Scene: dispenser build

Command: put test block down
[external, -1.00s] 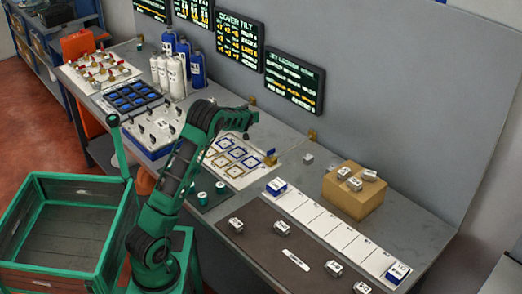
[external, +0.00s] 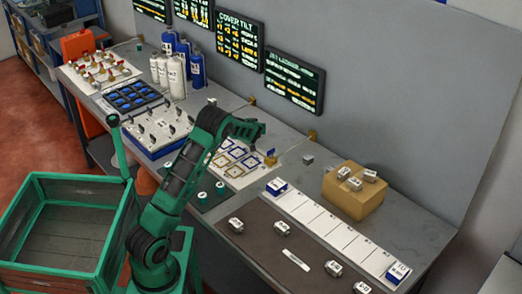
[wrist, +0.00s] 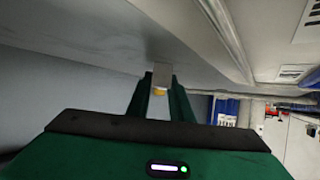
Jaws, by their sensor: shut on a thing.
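My gripper (wrist: 161,90) shows in the wrist view with its two green fingers shut on a small grey block with a yellow patch, the test block (wrist: 161,72). In the external view my gripper (external: 261,135) is at the end of the green arm, above the bench near the white sheet with square outlines (external: 236,160). The held block cannot be made out there. The gap between it and the bench is hard to judge.
A cardboard box (external: 353,192) with several grey blocks stands right, with a loose small grey cube (external: 308,159) near it. A dark mat (external: 262,240) with several labelled blocks and a white numbered strip (external: 335,232) lie in front. A grey wall (external: 400,100) stands behind.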

